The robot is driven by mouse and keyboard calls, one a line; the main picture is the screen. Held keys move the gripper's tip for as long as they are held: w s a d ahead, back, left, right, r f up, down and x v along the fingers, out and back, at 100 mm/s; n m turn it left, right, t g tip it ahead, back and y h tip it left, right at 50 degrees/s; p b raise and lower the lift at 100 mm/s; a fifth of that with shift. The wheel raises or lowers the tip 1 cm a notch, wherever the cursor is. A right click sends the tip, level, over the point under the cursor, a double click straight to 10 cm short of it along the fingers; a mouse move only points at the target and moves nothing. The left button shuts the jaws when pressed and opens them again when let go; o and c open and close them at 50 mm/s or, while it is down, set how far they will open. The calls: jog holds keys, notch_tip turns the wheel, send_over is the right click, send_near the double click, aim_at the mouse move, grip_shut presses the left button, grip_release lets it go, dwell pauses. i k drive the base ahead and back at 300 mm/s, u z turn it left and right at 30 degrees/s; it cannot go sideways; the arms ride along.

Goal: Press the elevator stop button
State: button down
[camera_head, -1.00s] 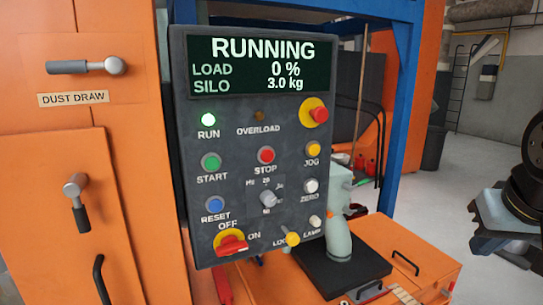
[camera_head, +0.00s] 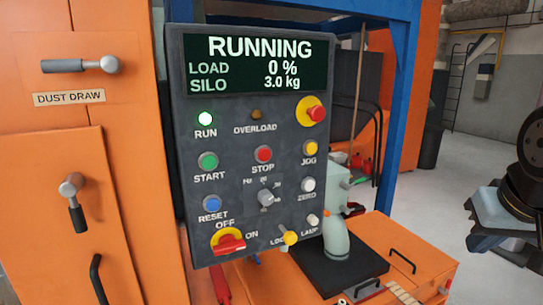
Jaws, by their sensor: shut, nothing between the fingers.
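The red STOP button (camera_head: 263,154) sits near the middle of the dark grey control panel (camera_head: 230,135), above its STOP label. Nothing touches it or covers it. The screen (camera_head: 258,65) at the panel's top reads RUNNING, LOAD 0 %, SILO 3.0 kg. The fingers of my gripper do not show; only a dark part, which looks like my arm, is at the right edge, apart from the panel.
The green START button (camera_head: 208,161), a red emergency knob on yellow (camera_head: 311,112), the yellow JOG button (camera_head: 310,147) and the blue RESET button (camera_head: 212,203) surround STOP. Orange cabinet doors with handles (camera_head: 75,205) stand left. Open floor lies at the right.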

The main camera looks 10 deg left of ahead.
aim_at(264, 154)
jog(key=u, duration=1.45)
jog(key=k, duration=0.6)
jog(key=u, duration=0.3)
